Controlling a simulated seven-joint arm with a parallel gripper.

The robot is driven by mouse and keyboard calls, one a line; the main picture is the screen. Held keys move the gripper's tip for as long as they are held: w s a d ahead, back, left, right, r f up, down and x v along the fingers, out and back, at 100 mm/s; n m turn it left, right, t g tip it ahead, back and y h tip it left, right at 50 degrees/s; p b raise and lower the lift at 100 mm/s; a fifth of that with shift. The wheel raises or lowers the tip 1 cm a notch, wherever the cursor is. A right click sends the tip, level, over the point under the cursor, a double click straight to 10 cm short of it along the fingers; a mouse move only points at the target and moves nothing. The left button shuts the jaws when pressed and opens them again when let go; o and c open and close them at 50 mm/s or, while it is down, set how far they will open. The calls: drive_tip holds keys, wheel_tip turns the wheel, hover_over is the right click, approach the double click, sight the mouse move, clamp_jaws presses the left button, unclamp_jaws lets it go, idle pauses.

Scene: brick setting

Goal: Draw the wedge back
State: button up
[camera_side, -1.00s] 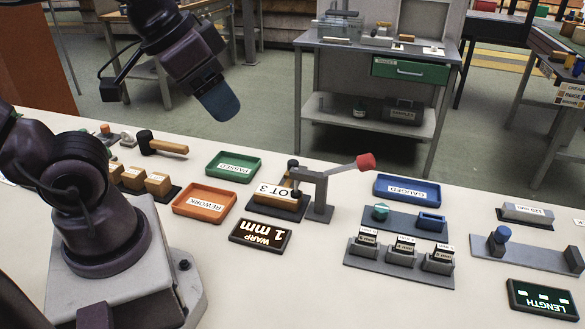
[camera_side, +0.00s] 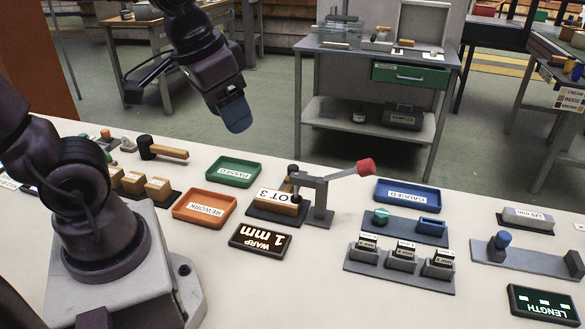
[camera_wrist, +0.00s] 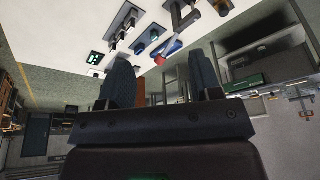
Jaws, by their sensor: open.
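My gripper (camera_side: 236,115), with blue fingers, hangs in the air behind the bench, above and left of the clamp, apart from everything. In the wrist view its two fingers (camera_wrist: 160,60) stand apart with nothing between them. A grey clamp (camera_side: 319,200) with a red-tipped lever (camera_side: 365,167) stands at a brick labelled "LOT 3" (camera_side: 277,196), on a dark base. No part is clearly recognisable as the wedge.
Trays stand around the clamp: green "PASSED" (camera_side: 233,160), orange "REWORK" (camera_side: 183,208), blue "GAUGED" (camera_side: 387,189). A display (camera_side: 260,242) reads "WARP 1 mm". Several labelled grey blocks (camera_side: 403,256) sit front right. A mallet (camera_side: 160,152) lies at left.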

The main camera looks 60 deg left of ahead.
drive_tip(key=w+a+f+n+g, duration=0.25)
drive_tip(key=w+a+f, duration=0.25)
drive_tip(key=w+a, duration=0.35)
drive_tip(key=n+g, duration=0.1)
drive_tip(key=n, duration=0.1)
approach(292, 167)
wheel_tip(292, 167, down, 10)
drive_tip(key=shift+w+a+r, duration=0.1)
drive_tip(key=shift+w+r, duration=0.05)
drive_tip(key=shift+w, duration=0.05)
